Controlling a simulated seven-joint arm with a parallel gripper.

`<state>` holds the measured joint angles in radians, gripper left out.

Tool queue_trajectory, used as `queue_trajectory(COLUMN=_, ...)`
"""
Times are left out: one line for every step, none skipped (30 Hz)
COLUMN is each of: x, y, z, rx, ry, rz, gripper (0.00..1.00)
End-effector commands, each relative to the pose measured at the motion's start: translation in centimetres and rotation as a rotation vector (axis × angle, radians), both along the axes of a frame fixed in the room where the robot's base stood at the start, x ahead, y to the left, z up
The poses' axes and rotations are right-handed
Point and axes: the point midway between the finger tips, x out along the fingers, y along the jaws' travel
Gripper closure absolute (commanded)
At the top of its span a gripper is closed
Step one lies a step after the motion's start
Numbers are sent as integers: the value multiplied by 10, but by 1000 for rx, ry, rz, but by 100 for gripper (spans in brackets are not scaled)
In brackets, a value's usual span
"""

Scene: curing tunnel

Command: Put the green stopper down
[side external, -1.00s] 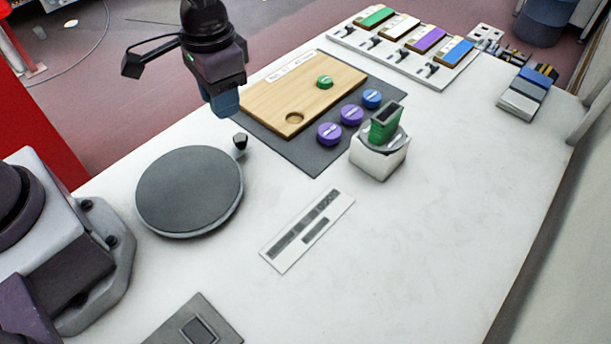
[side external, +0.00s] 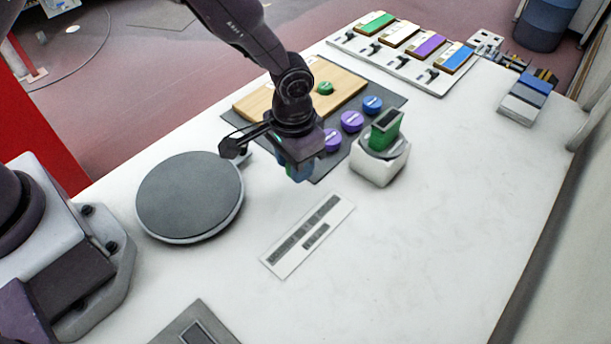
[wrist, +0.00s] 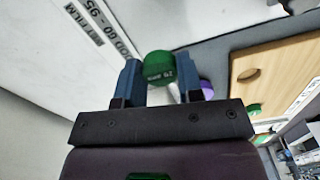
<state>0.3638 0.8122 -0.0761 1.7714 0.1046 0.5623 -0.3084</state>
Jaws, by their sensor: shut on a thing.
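My gripper (side external: 297,170) is over the white table, near the front corner of the dark mat, pointing down. In the wrist view its blue fingers are shut on a green stopper (wrist: 159,67) with a printed label on its face. In the side view the fingers mostly hide this stopper, and its height above the table is hard to tell. A second green stopper (side external: 325,88) sits on the wooden board (side external: 346,82). The board's round hole shows in the wrist view (wrist: 248,75); my arm hides it in the side view.
Purple stoppers (side external: 352,121) and a blue stopper (side external: 372,104) stand on the mat (side external: 392,92). To their right is a white block (side external: 380,168) carrying a green piece (side external: 386,127). A grey disc (side external: 190,192) lies left, a printed strip (side external: 308,235) in front.

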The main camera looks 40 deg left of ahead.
Motion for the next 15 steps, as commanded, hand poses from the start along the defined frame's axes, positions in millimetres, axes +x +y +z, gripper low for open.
queue_trajectory(x=5, y=-2, z=-8, rx=1, ry=2, rz=0, gripper=88)
queue_trajectory(x=7, y=-3, z=-11, rx=1, ry=2, rz=0, gripper=88)
queue_trajectory(x=10, y=-4, z=-13, rx=1, ry=1, rz=0, gripper=88)
queue_trajectory(x=11, y=-5, z=-15, rx=1, ry=1, rz=0, gripper=88)
queue_trajectory(x=12, y=-5, z=-16, rx=1, ry=1, rz=0, gripper=88)
queue_trajectory(x=14, y=-6, z=-18, rx=1, ry=1, rz=0, gripper=88)
queue_trajectory(x=15, y=-7, z=-21, rx=1, ry=1, rz=0, gripper=88)
queue_trajectory(x=17, y=-8, z=-24, rx=1, ry=1, rz=0, gripper=88)
queue_trajectory(x=18, y=-8, z=-30, rx=2, ry=4, rz=-1, gripper=88)
queue_trajectory(x=17, y=-8, z=-35, rx=2, ry=4, rz=0, gripper=88)
queue_trajectory(x=17, y=-8, z=-39, rx=2, ry=5, rz=0, gripper=88)
queue_trajectory(x=17, y=-8, z=-45, rx=2, ry=4, rz=0, gripper=88)
queue_trajectory(x=17, y=-8, z=-48, rx=2, ry=3, rz=0, gripper=88)
queue_trajectory(x=18, y=-8, z=-51, rx=1, ry=2, rz=0, gripper=88)
queue_trajectory(x=18, y=-8, z=-53, rx=0, ry=1, rz=0, gripper=88)
